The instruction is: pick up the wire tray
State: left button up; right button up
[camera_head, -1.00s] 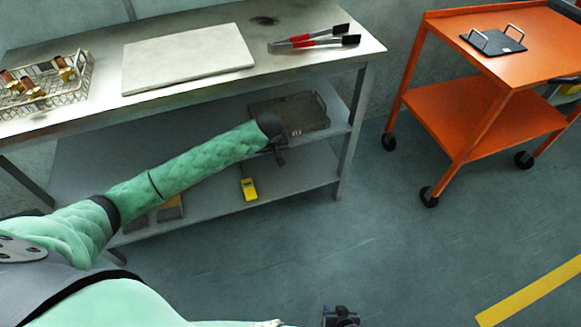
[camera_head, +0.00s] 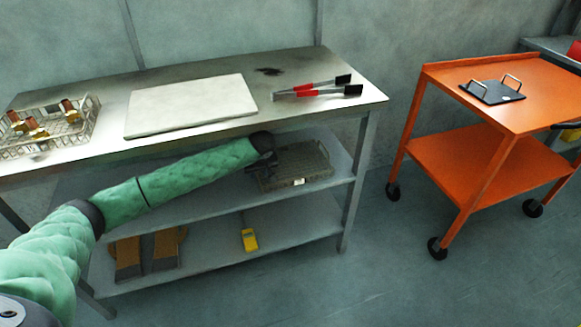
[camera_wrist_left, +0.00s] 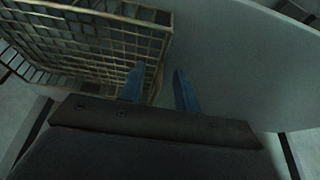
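A grey wire tray (camera_head: 310,165) lies on the middle shelf of the metal workbench, near its right end. My left arm reaches in under the benchtop, and my left gripper (camera_head: 270,160) is at the tray's left end. In the left wrist view, the tray's wire mesh (camera_wrist_left: 85,45) fills the upper left. The two blue fingers of my left gripper (camera_wrist_left: 160,88) are apart there. The left finger overlaps the tray's edge and the right finger is beside it over the bare shelf; contact cannot be told. My right gripper is not in view.
The benchtop (camera_head: 200,78) lies over the shelf. It carries a wire basket of fittings (camera_head: 75,133), a white board (camera_head: 190,105) and red-handled tools (camera_head: 315,87). A yellow device (camera_head: 249,240) lies on the bottom shelf. An orange cart (camera_head: 450,170) stands at the right.

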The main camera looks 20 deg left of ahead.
pick_arm(q)
jog(key=w+a, duration=0.1)
jog(key=w, duration=0.1)
jog(key=w+a, duration=0.1)
jog(key=w, duration=0.1)
jog(key=shift+a, duration=0.35)
jog(key=shift+f, duration=0.75)
jog(key=shift+w+a+f, duration=0.2)
jog(key=shift+w+f, duration=0.05)
jog(key=shift+f, duration=0.4)
grip_shut()
